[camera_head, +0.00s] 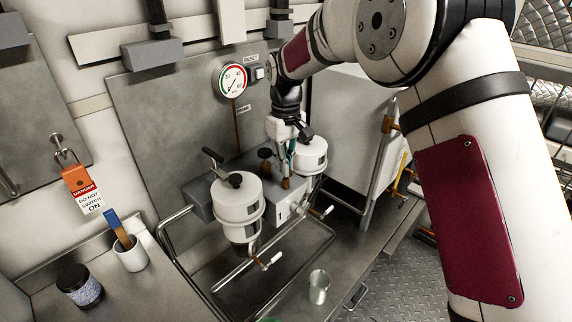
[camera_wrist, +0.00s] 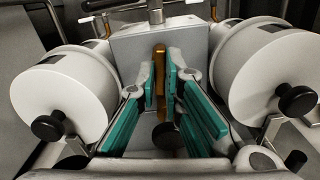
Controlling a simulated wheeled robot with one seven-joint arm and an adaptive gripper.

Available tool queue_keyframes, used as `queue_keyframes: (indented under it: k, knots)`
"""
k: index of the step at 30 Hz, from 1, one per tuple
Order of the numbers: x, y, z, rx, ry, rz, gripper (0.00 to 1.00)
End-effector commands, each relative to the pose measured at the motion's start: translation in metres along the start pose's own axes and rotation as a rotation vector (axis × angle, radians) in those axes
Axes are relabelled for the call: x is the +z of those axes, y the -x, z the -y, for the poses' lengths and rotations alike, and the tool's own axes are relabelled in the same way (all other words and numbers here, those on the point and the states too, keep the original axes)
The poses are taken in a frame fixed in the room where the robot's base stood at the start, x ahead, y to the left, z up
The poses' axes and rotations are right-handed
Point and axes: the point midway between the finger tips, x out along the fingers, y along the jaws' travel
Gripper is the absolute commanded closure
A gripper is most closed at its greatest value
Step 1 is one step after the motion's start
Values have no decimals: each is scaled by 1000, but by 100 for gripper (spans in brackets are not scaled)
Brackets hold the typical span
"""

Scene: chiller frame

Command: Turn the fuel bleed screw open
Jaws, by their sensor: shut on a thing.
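My gripper (camera_head: 286,168) points down between the two white filter canisters, at the light grey filter block (camera_head: 291,209). In the wrist view, its teal-padded fingers (camera_wrist: 161,75) are shut on a narrow upright brass-coloured piece that looks like the fuel bleed screw (camera_wrist: 159,68). The brass colour also shows just below the fingertips in the head view (camera_head: 286,183). The pads hide part of the piece, and I cannot tell how far it is turned. A black knob (camera_wrist: 167,136) lies lower between the fingers.
The left canister (camera_head: 237,203) and right canister (camera_head: 312,154) stand close on both sides, with black knobs. A pressure gauge (camera_head: 232,81) is on the back panel. A glass (camera_head: 319,286), a white cup with a brush (camera_head: 130,254) and a dark jar (camera_head: 80,286) stand on the bench.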

Motion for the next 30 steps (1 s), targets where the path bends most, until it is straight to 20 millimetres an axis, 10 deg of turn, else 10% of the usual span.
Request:
queue_keyframes:
  k: [26,30]
  knots:
    - [-1,1,0,2,166,-4,100]
    - [-1,1,0,2,165,-3,72]
